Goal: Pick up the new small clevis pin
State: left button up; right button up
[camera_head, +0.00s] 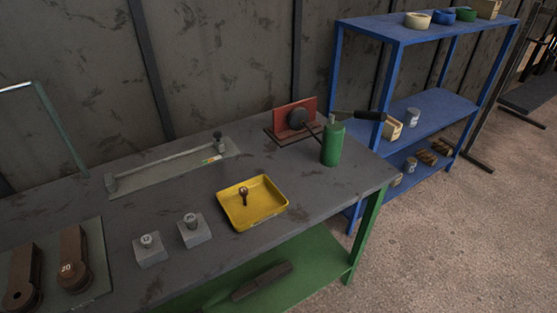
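Two light grey blocks stand on the workbench, each with a pale metal pin upright in its top. One pin (146,240) is in the nearer left block (151,258); the other pin (191,219) is in the right block (195,237). I cannot tell which is smaller. A dark brown pin-like piece (243,194) with a round head is in the yellow tray (275,209). Neither of my grippers is in view.
The grey workbench (325,195) also carries a plate with brown levers (72,260) at the left, a long fixture (165,174) behind, a green canister (332,145) and a red stand (300,107). Blue shelves (445,108) stand right. Bench space right of the tray is clear.

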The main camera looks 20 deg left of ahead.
aim_at(146, 240)
jog(key=u, duration=1.65)
jog(key=k+j+z, duration=0.15)
jog(key=j+z, duration=0.15)
jog(key=k+j+z, duration=0.15)
jog(key=j+z, duration=0.15)
jog(key=j, duration=0.1)
